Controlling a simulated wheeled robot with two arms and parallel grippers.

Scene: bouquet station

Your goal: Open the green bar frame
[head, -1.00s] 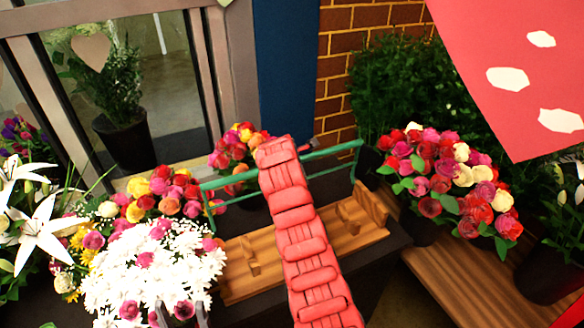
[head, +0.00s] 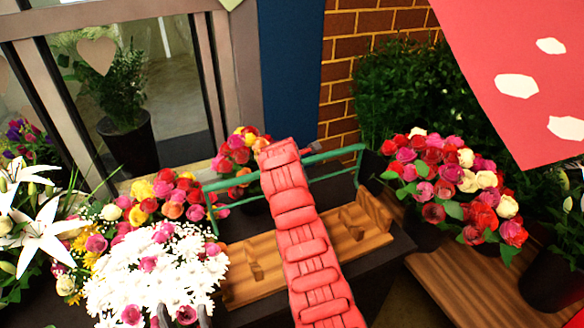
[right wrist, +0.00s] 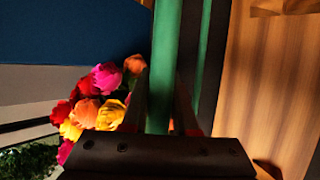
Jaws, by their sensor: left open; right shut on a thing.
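The green bar frame (head: 336,154) stands raised over a wooden tray (head: 265,288) in the head view. It has two long thin green rails and a short side piece at each end. My right arm's red padded sleeve crosses its middle and hides part of it. In the right wrist view, my right gripper (right wrist: 160,100) is shut around a green bar (right wrist: 166,50) of the frame. My left gripper (head: 180,316) shows only its grey fingertips at the bottom edge of the head view, open, in front of white daisies.
White daisies (head: 150,270) crowd the left of the tray. Roses (head: 238,160) stand behind the frame, near a brick wall (head: 340,100). A red spotted sheet (head: 480,50) hangs at upper right.

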